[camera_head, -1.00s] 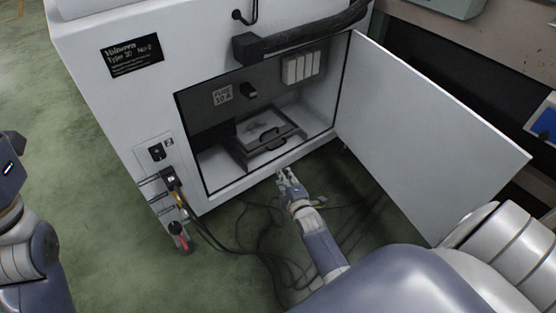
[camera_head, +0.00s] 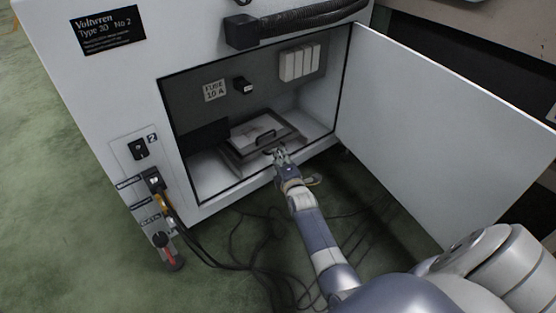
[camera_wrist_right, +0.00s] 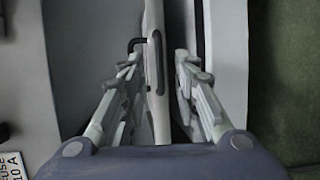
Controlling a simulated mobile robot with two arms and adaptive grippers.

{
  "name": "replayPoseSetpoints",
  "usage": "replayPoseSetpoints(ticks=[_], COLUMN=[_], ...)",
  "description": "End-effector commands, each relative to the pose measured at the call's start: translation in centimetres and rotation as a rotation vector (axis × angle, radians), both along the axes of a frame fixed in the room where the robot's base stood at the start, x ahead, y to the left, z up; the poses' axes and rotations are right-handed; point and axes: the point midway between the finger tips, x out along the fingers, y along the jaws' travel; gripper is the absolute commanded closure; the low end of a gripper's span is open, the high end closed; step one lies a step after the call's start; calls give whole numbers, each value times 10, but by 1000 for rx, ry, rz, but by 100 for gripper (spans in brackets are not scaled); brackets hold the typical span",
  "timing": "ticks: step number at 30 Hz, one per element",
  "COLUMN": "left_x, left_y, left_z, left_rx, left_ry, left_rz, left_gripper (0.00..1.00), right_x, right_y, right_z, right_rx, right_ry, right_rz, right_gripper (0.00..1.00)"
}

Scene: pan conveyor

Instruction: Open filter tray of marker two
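The machine (camera_head: 190,35) labelled "Voltwren Type 30 No 2" stands with its lower compartment open. Inside, the filter tray (camera_head: 232,158) sits low on the compartment floor, a flat box with dark handles. My right gripper (camera_head: 279,154) is at the front of the tray, by its front handle, and hides part of it. In the right wrist view my right gripper (camera_wrist_right: 158,62) is open. A pale panel with a dark handle (camera_wrist_right: 157,65) lies between its spread fingers; I cannot tell whether they touch it. My left gripper is not in view.
The open compartment door (camera_head: 430,110) extends to the right of my right arm. A fuse label (camera_head: 214,90), a black knob (camera_head: 242,85) and white blocks (camera_head: 299,63) are on the compartment's back wall. Cables (camera_head: 255,250) lie on the floor below. A red-ended plug (camera_head: 168,252) hangs at lower left.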

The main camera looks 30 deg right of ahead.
Motion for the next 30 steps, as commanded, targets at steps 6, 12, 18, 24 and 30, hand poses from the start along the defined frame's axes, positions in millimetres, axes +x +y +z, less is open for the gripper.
replayPoseSetpoints(ticks=[6,12,18,24,30], left_x=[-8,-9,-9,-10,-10], left_y=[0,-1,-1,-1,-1], left_z=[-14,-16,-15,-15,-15], left_rx=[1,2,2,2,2], left_ry=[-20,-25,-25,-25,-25], left_rz=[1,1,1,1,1], left_gripper=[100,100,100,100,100], right_x=[23,30,30,30,30], right_y=[-7,-10,-10,-10,-10], right_z=[-7,-6,-6,-6,-6], right_rx=[0,0,0,0,0], right_ry=[0,0,1,1,1], right_rz=[0,0,0,0,0], right_gripper=[72,72,72,100,100])
